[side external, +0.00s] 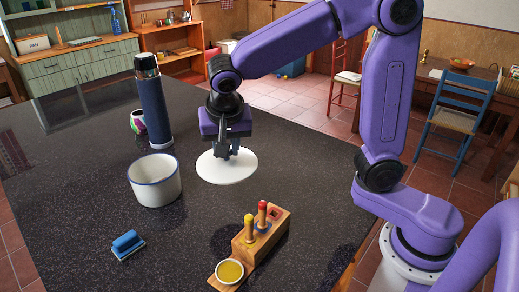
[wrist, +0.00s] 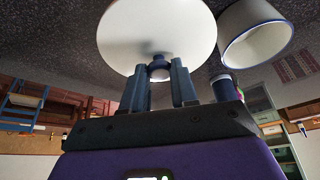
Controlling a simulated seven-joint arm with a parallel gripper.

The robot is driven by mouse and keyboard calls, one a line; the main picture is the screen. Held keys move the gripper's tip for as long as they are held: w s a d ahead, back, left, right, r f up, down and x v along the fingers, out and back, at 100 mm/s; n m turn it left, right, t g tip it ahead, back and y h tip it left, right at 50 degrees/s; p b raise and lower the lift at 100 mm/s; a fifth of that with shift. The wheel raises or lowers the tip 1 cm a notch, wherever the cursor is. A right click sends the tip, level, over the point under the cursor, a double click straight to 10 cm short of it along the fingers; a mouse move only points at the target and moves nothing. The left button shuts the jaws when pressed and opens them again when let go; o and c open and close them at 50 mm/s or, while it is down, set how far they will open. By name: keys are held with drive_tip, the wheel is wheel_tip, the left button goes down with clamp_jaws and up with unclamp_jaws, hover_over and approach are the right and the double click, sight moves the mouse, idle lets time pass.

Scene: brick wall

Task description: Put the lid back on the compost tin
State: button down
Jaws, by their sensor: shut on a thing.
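The compost tin (side external: 155,190) is a white, round, open pot with a blue rim, upright on the dark speckled counter. It also shows in the wrist view (wrist: 262,48) at the upper right. The lid (side external: 226,168) is a white disc to the right of the tin, apart from it; in the wrist view the lid (wrist: 130,38) fills the upper middle. My gripper (side external: 227,152) is over the middle of the lid. In the wrist view its fingers (wrist: 160,80) are shut on the lid's dark knob. I cannot tell whether the lid touches the counter.
A dark blue flask (side external: 153,103) stands behind the tin, with a patterned cup (side external: 138,121) beside it. A wooden block with pegs (side external: 260,236) and a small yellow-filled dish (side external: 229,271) are at the front right. Counter between tin and block is clear.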

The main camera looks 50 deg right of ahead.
drive_tip(key=w+a+r+n+y, duration=0.15)
drive_tip(key=w+a+n, duration=0.35)
drive_tip(key=w, duration=0.5)
drive_tip(key=w+a+n+y, duration=0.3)
drive_tip(key=w+n, duration=0.5)
drive_tip(key=w, duration=0.1)
wheel_tip(320, 180, down, 7)
drive_tip(key=shift+a, duration=0.15)
idle(2.3)
drive_tip(key=shift+c, duration=1.6)
unclamp_jaws()
wheel_tip(320, 180, up, 7)
